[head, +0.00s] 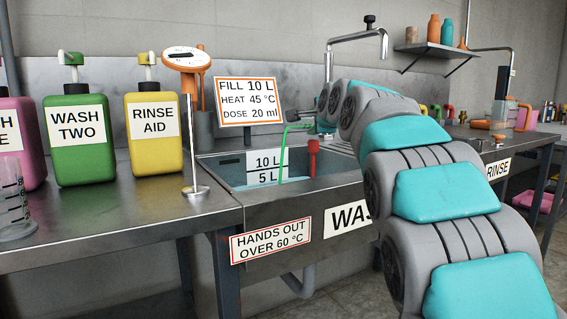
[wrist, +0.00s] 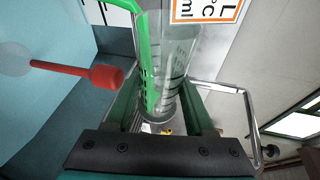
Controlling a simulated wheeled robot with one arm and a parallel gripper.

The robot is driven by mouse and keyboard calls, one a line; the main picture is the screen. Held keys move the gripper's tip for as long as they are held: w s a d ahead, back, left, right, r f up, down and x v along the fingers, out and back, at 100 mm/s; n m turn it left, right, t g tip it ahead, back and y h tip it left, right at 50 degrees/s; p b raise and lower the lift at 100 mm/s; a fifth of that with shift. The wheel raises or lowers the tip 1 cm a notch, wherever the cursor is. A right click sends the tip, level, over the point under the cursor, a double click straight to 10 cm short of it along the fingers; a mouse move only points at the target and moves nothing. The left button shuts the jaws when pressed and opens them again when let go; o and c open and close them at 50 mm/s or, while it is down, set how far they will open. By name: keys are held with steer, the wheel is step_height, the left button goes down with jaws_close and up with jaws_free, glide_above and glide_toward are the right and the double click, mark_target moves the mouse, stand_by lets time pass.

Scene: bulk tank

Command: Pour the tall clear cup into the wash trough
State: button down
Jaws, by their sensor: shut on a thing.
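The tall clear cup (wrist: 178,75) lies tipped well over in my gripper (wrist: 160,115), and green liquid runs along its lower side. In the head view the cup (head: 299,127) is small, just above the wash trough (head: 331,166). A thin green stream falls from its mouth down into the trough. My gripper's two green fingers are shut on the cup, one on each side. In the head view my arm hides most of the gripper.
A red-topped standpipe (head: 313,156) rises in the trough, close to the stream; it also shows in the wrist view (wrist: 100,76). A thermometer-like stand (head: 193,120), green (head: 76,135) and yellow bottles (head: 153,130) stand left. A sign (head: 249,101) and tap (head: 330,60) stand behind.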

steer(key=shift+f+n+b, duration=0.1)
steer(key=shift+n+b, duration=0.2)
steer(key=shift+n, duration=0.1)
steer(key=shift+s+a+r, duration=0.1)
steer(key=shift+r, duration=0.15)
stand_by(0.6)
steer(key=shift+f, duration=0.15)
steer(key=shift+w+d+r+m+g+p, duration=0.3)
steer(key=shift+d+m+p, duration=0.1)
steer(key=shift+m+p, duration=0.2)
steer(key=shift+w+d+r+m+g+p, duration=0.15)
steer(key=shift+w+d+m+g+p, duration=0.1)
steer(key=shift+d+m+p, duration=0.25)
steer(key=shift+a+f, duration=0.15)
steer(key=shift+r+m+y, duration=0.2)
steer(key=shift+m+y, duration=0.1)
steer(key=shift+y, duration=0.1)
steer(key=p, duration=0.3)
steer(key=shift+r+m+g, duration=0.25)
steer(key=shift+r+m, duration=0.05)
steer(key=shift+r, duration=0.05)
steer(key=m+p, duration=0.1)
steer(key=p, duration=0.3)
steer(key=m+g+y+p, duration=0.1)
steer(key=p, duration=0.2)
steer(key=shift+s+a+r+p, duration=0.1)
steer(key=shift+r+p, duration=0.15)
steer(key=shift+p, duration=0.15)
